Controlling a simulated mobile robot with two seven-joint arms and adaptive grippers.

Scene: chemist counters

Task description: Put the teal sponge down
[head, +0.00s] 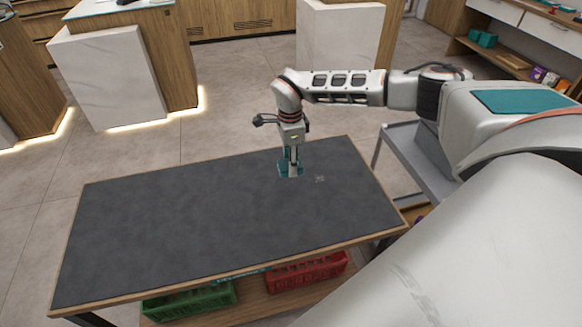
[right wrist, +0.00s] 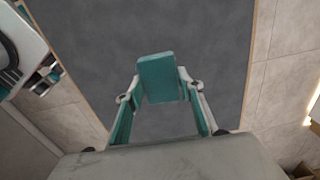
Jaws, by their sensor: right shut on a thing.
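The teal sponge (right wrist: 159,77) is between the fingertips of my right gripper (right wrist: 160,85) in the right wrist view, with the dark table top behind it. In the head view my right gripper (head: 290,170) points down over the far right part of the dark table (head: 190,215). The sponge is hard to tell from the teal fingers there. Whether its underside touches the table cannot be told. My left gripper is in neither view.
A small clear item (head: 320,178) lies on the table just right of my gripper. The rest of the table top is bare. A green crate (head: 190,301) and a red crate (head: 308,272) sit on the shelf below. A grey cart (head: 417,160) stands beyond the table's right edge.

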